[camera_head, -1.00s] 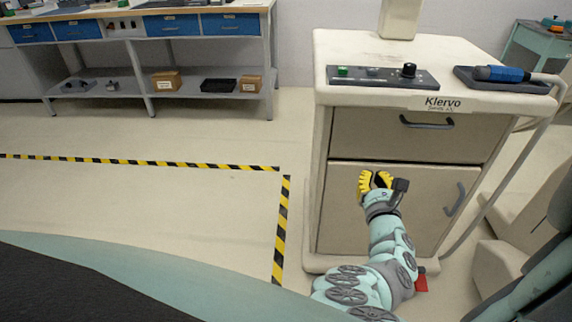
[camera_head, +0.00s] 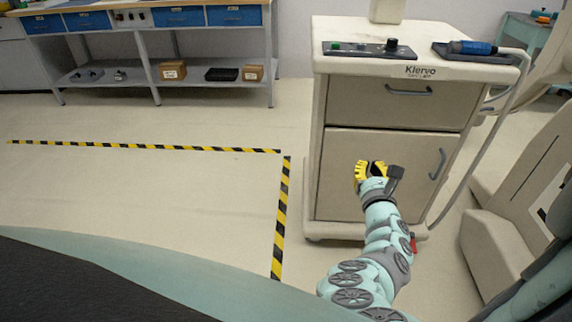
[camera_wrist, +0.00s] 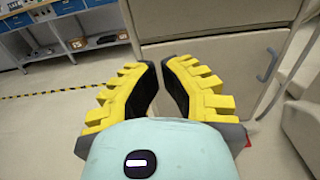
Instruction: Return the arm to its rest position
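My gripper (camera_head: 370,170) has yellow ridged fingers and sits at the end of my teal arm, in front of the lower door of a beige Klervo cart (camera_head: 390,185). In the wrist view my gripper (camera_wrist: 161,75) points at the cart front (camera_wrist: 215,75). The two fingers lean toward each other with a narrow gap between their tips, and nothing shows in that gap. The gripper is empty. The cart's drawer (camera_head: 395,103) and lower door are closed.
A black-and-yellow floor line (camera_head: 282,215) runs left of the cart. A workbench (camera_head: 150,27) with blue drawers stands at the back left. A beige unit (camera_head: 505,240) stands close on the right. The floor between bench and line is clear.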

